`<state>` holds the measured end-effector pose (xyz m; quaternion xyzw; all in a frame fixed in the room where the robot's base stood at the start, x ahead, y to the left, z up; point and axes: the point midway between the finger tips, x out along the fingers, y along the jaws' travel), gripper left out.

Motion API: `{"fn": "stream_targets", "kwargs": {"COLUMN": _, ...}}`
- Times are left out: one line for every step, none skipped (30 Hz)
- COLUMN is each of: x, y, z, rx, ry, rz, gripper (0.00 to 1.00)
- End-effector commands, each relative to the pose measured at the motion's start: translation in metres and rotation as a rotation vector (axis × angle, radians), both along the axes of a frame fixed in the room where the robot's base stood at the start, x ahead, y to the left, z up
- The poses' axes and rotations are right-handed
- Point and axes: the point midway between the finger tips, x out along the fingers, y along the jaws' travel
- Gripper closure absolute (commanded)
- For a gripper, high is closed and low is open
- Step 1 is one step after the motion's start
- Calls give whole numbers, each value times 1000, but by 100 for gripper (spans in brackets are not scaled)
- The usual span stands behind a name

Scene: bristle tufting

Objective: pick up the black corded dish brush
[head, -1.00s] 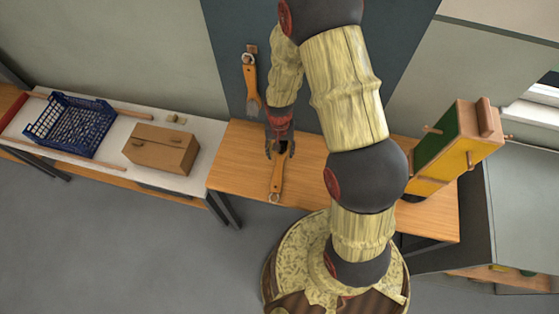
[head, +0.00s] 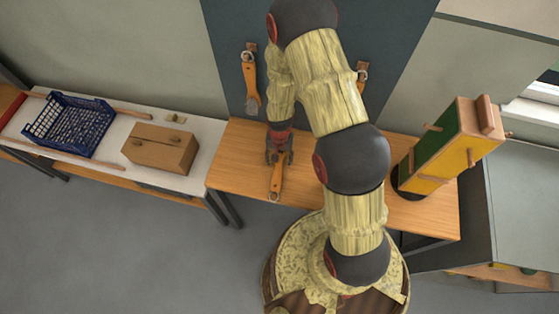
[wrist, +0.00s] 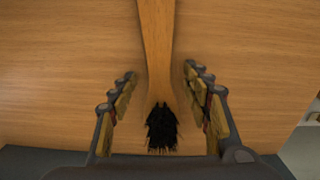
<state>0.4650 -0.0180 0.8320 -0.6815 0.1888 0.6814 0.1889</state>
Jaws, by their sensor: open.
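The black-bristled dish brush (head: 276,181) lies on the wooden table with its handle toward me and a small loop at the handle's near end. In the wrist view its wooden handle (wrist: 157,40) runs up the middle and its black bristles (wrist: 162,132) show below. My gripper (head: 279,160) is low over the brush's head end and hides the bristles in the head view. In the wrist view the open gripper (wrist: 161,77) has one finger on each side of the brush, with a gap to the wood on both sides.
Two similar brushes hang on the dark wall panel, one at left (head: 250,82) and one partly behind my arm (head: 361,74). A green and yellow block-like stand (head: 455,145) is on the table's right. A cardboard box (head: 160,150) and blue crate (head: 36,135) sit on the white bench.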

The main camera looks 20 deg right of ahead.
Motion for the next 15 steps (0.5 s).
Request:
{"fn": "stream_targets", "kwargs": {"x": 0, "y": 0, "z": 0, "rx": 0, "ry": 0, "rz": 0, "gripper": 51}}
{"fn": "stream_targets", "kwargs": {"x": 0, "y": 0, "z": 0, "rx": 0, "ry": 0, "rz": 0, "gripper": 51}}
{"fn": "stream_targets", "kwargs": {"x": 0, "y": 0, "z": 0, "rx": 0, "ry": 0, "rz": 0, "gripper": 51}}
{"fn": "stream_targets", "kwargs": {"x": 0, "y": 0, "z": 1, "rx": 0, "ry": 0, "rz": 0, "gripper": 53}}
{"fn": "stream_targets", "kwargs": {"x": 0, "y": 0, "z": 1, "rx": 0, "ry": 0, "rz": 0, "gripper": 55}}
{"fn": "stream_targets", "kwargs": {"x": 0, "y": 0, "z": 1, "rx": 0, "ry": 0, "rz": 0, "gripper": 57}}
{"fn": "stream_targets", "kwargs": {"x": 0, "y": 0, "z": 1, "rx": 0, "ry": 0, "rz": 0, "gripper": 59}}
{"fn": "stream_targets", "kwargs": {"x": 0, "y": 0, "z": 0, "rx": 0, "ry": 0, "rz": 0, "gripper": 60}}
{"fn": "stream_targets", "kwargs": {"x": 0, "y": 0, "z": 0, "rx": 0, "ry": 0, "rz": 0, "gripper": 63}}
{"fn": "stream_targets", "kwargs": {"x": 0, "y": 0, "z": 0, "rx": 0, "ry": 0, "rz": 0, "gripper": 64}}
{"fn": "stream_targets", "kwargs": {"x": 0, "y": 0, "z": 1, "rx": 0, "ry": 0, "rz": 0, "gripper": 66}}
{"fn": "stream_targets", "kwargs": {"x": 0, "y": 0, "z": 1, "rx": 0, "ry": 0, "rz": 0, "gripper": 68}}
{"fn": "stream_targets", "kwargs": {"x": 0, "y": 0, "z": 1, "rx": 0, "ry": 0, "rz": 0, "gripper": 70}}
{"fn": "stream_targets", "kwargs": {"x": 0, "y": 0, "z": 1, "rx": 0, "ry": 0, "rz": 0, "gripper": 72}}
{"fn": "stream_targets", "kwargs": {"x": 0, "y": 0, "z": 1, "rx": 0, "ry": 0, "rz": 0, "gripper": 74}}
